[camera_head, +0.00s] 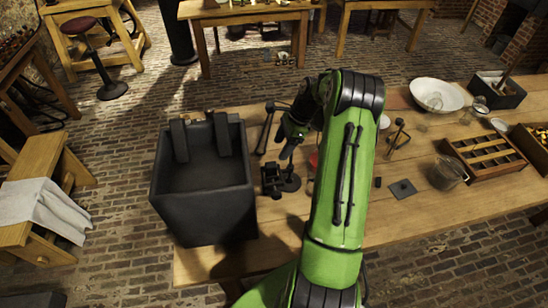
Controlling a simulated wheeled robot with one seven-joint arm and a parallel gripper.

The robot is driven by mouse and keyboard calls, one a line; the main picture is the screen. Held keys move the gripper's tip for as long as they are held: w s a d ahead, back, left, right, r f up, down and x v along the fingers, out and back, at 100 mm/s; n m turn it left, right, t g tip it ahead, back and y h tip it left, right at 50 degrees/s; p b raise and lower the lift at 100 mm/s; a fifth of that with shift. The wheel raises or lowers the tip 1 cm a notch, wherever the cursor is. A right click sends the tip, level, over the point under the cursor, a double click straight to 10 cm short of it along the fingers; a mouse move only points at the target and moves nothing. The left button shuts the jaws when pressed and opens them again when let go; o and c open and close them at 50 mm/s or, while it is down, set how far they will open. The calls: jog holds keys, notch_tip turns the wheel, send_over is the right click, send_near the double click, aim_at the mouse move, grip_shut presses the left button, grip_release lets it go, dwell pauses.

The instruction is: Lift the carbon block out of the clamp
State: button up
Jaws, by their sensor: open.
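A small black device, seemingly the clamp (280,180), stands on the wooden table just right of the large dark tank. A dark piece sits in its upper part; I cannot tell whether this is the carbon block, as both are black and small. My green arm reaches over the table from the front. My gripper (285,150) is dark, points down and is open, a little behind and above the clamp. Nothing shows between its fingers. The arm hides part of the table to the right of the clamp.
The open dark tank (203,209) stands left of the clamp, with two dark plates at its back rim. Right of my arm are a small dark plate (403,189), a glass jar (447,173), a slotted wooden rack (486,155) and a white bowl (437,94).

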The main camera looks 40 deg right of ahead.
aim_at(271, 165)
jog(key=x, duration=0.8)
jog(key=shift+a+f, duration=0.15)
jog(key=shift+f, duration=0.2)
jog(key=shift+c, duration=0.3)
grip_shut()
jog(key=shift+r, duration=0.1)
jog(key=shift+s, duration=0.15)
notch_tip(271, 165, up, 12)
jog(key=p, duration=0.9)
dwell(1.0)
